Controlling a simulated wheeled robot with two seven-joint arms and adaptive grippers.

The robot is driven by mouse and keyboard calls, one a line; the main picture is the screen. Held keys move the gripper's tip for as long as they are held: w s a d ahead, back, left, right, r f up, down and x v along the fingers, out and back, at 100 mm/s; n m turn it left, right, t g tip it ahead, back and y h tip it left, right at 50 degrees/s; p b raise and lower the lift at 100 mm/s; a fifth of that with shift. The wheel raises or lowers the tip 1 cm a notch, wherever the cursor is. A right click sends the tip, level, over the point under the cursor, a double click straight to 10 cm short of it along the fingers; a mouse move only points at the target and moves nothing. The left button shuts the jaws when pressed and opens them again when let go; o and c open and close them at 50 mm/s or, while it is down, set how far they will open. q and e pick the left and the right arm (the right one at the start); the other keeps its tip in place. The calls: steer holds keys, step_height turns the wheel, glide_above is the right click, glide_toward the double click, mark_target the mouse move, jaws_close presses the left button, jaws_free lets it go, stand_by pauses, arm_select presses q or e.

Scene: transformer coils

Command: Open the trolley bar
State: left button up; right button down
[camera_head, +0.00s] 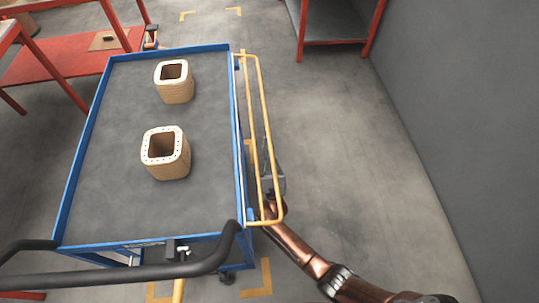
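The trolley (95,112) has a grey top with a blue rim and stands left of the middle. A yellow trolley bar (262,110) runs as a long loop along its right side, its outer rail standing a little out from the blue edge. My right arm comes in from the bottom right. My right gripper (272,183) is at the near part of the bar, overlapping it in the view. Its fingers are small and partly hidden by the bar, so I cannot tell whether they grip it. My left gripper is not in view.
Two tan square coils (166,166) (174,92) stand on the trolley top. A black push handle (150,272) crosses the near end. Red shelving (60,65) stands at the back left and a red-framed rack (333,25) at the back. Bare floor lies between the trolley and the right wall (450,110).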

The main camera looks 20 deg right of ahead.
mark_target(267, 130)
steer(key=r, duration=0.1)
steer(key=w+r, duration=0.1)
steer(key=r, duration=0.3)
steer(key=shift+w+d, duration=0.25)
steer(key=shift+w, duration=0.05)
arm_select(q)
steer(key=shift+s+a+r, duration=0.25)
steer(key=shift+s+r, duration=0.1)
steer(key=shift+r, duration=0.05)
arm_select(e)
steer(key=shift+r, duration=0.35)
